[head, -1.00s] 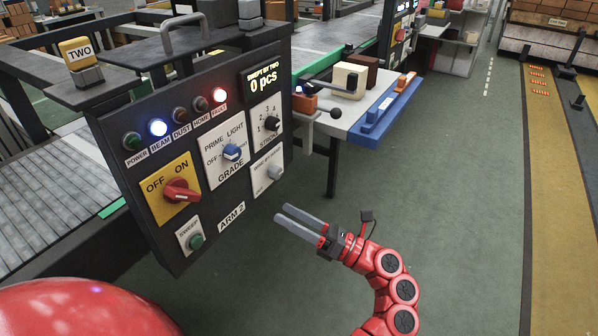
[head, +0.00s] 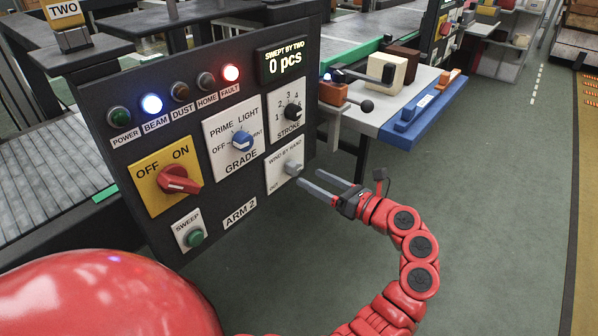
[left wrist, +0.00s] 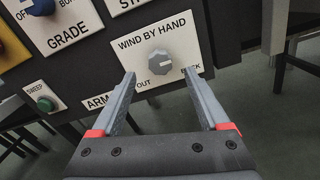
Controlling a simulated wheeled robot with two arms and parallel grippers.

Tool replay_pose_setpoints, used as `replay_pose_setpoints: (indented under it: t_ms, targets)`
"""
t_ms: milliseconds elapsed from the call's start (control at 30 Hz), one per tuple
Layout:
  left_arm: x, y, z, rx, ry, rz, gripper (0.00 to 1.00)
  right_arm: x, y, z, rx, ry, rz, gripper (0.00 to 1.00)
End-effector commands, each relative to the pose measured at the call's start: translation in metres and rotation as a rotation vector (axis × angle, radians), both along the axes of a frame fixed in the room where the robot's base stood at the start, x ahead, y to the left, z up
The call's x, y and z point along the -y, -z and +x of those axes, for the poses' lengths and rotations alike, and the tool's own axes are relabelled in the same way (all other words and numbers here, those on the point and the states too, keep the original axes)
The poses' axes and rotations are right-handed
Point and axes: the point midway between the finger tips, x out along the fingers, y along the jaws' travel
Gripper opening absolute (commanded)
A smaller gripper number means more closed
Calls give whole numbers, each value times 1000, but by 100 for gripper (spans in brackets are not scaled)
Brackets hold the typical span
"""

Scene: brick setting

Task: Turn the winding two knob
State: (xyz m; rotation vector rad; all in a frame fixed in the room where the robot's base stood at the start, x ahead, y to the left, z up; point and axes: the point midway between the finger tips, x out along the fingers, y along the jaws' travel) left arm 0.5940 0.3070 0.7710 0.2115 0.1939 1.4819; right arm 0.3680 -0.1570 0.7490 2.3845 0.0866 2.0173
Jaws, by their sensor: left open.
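The grey winding knob (head: 293,167) sits on a white plate marked WIND BY HAND, at the lower right of the dark ARM 2 panel (head: 262,207). In the left wrist view the knob (left wrist: 160,62) is faceted, with a pale pointer bar lying nearly level between the words OUT and BACK. My left gripper (head: 309,177) is open and empty, its fingertips just right of the knob in the head view. In the left wrist view the fingertips (left wrist: 158,73) stand either side of the knob, seemingly short of it; contact cannot be told. My right gripper is not in view.
The panel also carries a red OFF/ON switch (head: 177,180), a blue GRADE knob (head: 242,141), a black STROKE knob (head: 293,111) and a green SWEEP button (head: 194,238). A table with a blue rail (head: 420,112) stands to the right. The floor below is clear.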

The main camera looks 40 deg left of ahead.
Motion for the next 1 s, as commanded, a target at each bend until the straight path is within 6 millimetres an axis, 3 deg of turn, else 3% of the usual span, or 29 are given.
replay_pose_setpoints:
  t_ms: [100,300,667,1000]
  targets:
    - [-26,1,0,2,-7,-2,78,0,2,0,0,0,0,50]
    - [-50,0,3,0,-4,0,78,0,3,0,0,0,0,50]
    - [-56,0,4,-1,-1,-2,78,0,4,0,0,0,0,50]
    - [-56,0,4,-1,-1,-2,21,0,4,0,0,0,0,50]
